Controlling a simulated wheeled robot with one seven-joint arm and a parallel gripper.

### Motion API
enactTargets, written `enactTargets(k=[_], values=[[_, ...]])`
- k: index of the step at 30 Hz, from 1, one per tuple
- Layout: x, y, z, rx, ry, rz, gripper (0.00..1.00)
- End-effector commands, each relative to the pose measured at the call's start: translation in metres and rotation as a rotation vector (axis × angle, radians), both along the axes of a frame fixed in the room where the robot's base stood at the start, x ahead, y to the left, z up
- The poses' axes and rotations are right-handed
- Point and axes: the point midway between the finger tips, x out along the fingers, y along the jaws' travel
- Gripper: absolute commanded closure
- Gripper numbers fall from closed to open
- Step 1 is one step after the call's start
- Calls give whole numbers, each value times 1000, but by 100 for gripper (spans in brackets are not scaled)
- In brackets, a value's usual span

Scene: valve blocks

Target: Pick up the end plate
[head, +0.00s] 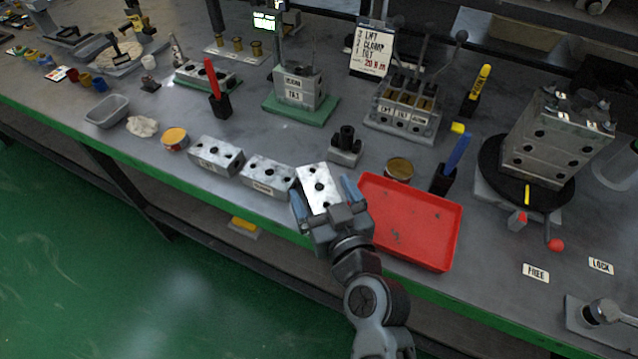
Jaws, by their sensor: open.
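A pale metal block with dark holes on its top (318,183) stands near the front edge of the bench, left of the red tray; it looks like the end plate, though I can read no label on it. My gripper (325,200) is open, with one blue-grey finger at the left side of this block and the other at its right. My gripper's palm hides the block's near end. I cannot tell whether the fingers touch it. Two similar blocks, a middle one (267,174) and a left one (216,155), stand in a row to its left.
A small black fitting (346,146), a round tin (399,169) and a blue-handled tool in a black holder (454,160) stand behind. A block stack (545,150) sits on a turntable. The green front edge (270,224) is near.

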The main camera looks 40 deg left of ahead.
Motion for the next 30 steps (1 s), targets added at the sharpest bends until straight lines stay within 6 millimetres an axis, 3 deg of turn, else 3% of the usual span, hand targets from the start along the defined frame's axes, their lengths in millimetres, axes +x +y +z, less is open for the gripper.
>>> enactTargets(k=[9,30], values=[[3,5,-1,-1,-1,0,7],[3,5,-1,0,0,0,74]])
